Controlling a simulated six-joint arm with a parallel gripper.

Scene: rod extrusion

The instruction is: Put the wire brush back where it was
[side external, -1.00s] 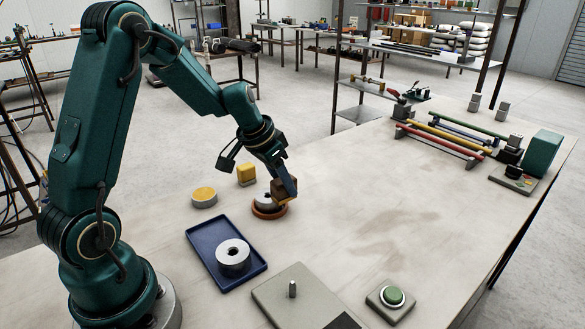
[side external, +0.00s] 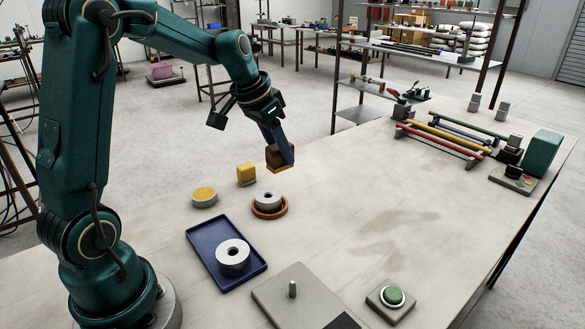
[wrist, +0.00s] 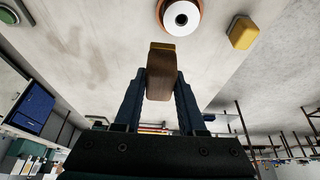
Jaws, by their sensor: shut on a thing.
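The wire brush (side external: 279,157) has a brown wooden block and a yellowish lower edge. My gripper (side external: 282,152) is shut on it and holds it above the bench in the side view. In the wrist view the brush (wrist: 161,75) sits between both fingers of my gripper (wrist: 160,92). The brush is clear of the ring.
A yellow block (side external: 246,174) and a round yellow-topped tin (side external: 204,196) stand left of the dish. A plate with a peg (side external: 292,289) and a green button (side external: 393,296) are in front. The bench right of the dish is clear.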

